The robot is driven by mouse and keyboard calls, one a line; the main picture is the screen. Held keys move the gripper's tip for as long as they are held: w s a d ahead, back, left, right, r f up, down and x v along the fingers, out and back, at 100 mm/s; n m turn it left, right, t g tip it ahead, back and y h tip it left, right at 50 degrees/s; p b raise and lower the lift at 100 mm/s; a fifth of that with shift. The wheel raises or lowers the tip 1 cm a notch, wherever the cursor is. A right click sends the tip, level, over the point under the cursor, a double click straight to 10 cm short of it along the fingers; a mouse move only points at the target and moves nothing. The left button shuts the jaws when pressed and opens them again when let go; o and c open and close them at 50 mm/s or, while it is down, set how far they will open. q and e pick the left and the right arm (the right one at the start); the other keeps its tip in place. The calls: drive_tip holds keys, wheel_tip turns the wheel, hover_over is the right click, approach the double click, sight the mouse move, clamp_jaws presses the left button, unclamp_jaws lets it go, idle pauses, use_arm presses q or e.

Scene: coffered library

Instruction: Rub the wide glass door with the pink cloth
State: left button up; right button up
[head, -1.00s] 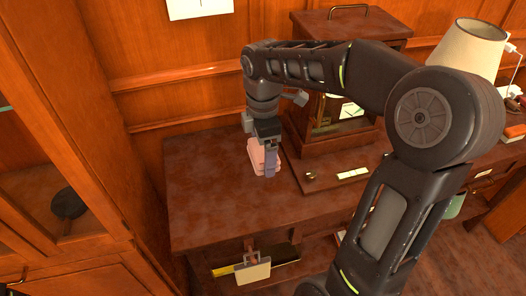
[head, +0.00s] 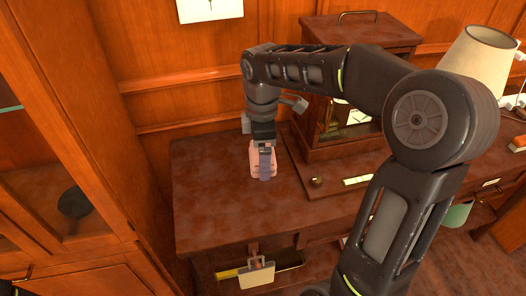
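The pink cloth (head: 256,171) is at the left part of the brown desk top, partly hidden by my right gripper. My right gripper (head: 265,170) points down at the cloth, with a grey-blue finger in front of it. Only one finger shows clearly, so its opening and any grip on the cloth cannot be told. A glass door (head: 25,190) in a wooden frame is on the cabinet at the left, apart from the gripper; it is cut off by the picture edge. A dark round pan-like object shows behind the glass. My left gripper is not in view.
A wooden case (head: 345,153) stands on the desk (head: 215,200) right of the gripper, with a lamp (head: 478,58) farther right. A small tag-like board (head: 257,276) hangs at the desk front. The desk's left part is clear.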

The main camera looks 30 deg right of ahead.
drive_tip(key=w+a+f+m, duration=0.1)
drive_tip(key=w+a+m, duration=0.8)
drive_tip(key=a+m, duration=0.2)
drive_tip(key=shift+f+m, duration=0.4)
drive_tip(key=shift+m, duration=0.3)
drive_tip(key=shift+s, duration=0.1)
